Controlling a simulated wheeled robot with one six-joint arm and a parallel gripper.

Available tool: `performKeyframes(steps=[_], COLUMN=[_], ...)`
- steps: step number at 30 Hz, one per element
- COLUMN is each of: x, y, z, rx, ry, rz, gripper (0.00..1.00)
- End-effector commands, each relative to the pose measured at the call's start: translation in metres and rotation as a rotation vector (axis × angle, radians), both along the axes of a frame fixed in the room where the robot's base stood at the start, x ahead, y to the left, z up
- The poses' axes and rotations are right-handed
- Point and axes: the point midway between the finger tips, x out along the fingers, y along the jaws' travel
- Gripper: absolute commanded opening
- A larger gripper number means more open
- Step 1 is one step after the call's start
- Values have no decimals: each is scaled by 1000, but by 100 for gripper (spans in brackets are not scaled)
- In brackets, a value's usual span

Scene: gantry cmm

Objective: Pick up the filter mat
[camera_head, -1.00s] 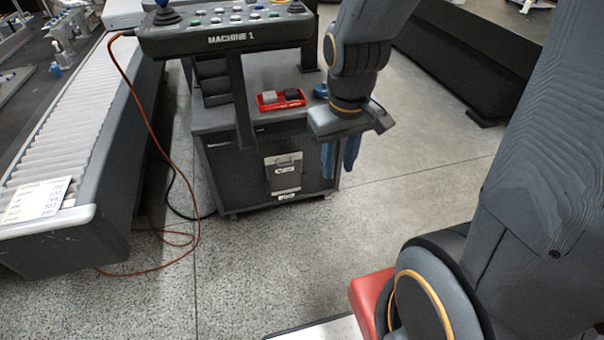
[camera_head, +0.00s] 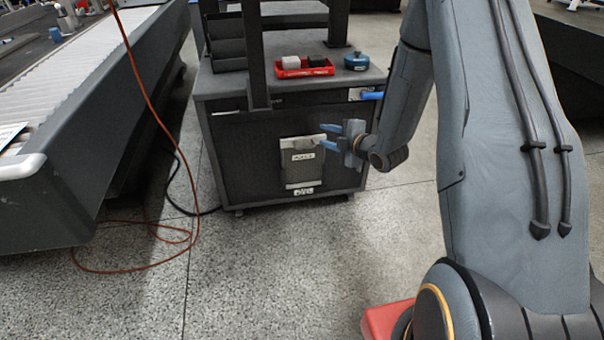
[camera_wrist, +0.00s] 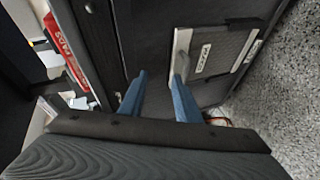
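The filter mat appears to be the grey rectangular panel (camera_head: 301,171) with a pale label and a handle at its top, set in the dark cabinet front. In the wrist view the panel (camera_wrist: 215,68) lies at the upper right, its light grey handle (camera_wrist: 182,48) pointing toward the fingers. My gripper (camera_head: 327,137) is at the panel's upper right in the head view, its two blue fingers apart and empty. In the wrist view my gripper (camera_wrist: 157,84) is open, with the right fingertip close to the handle's end. I cannot tell whether they touch.
The dark cabinet (camera_head: 235,160) carries a red tray (camera_head: 304,68) with small blocks and a blue round container (camera_head: 357,61) on top. A roller conveyor (camera_head: 70,120) runs along the left. An orange cable (camera_head: 150,110) hangs to the floor. Speckled floor (camera_head: 270,270) before the cabinet is clear.

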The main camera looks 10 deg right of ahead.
Motion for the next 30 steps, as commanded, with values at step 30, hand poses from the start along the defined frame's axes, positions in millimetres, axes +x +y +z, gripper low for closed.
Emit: performKeyframes(steps=[30], x=[24], y=[28], z=[-103], rx=[-77], ry=[-590], rz=[230], gripper=[30])
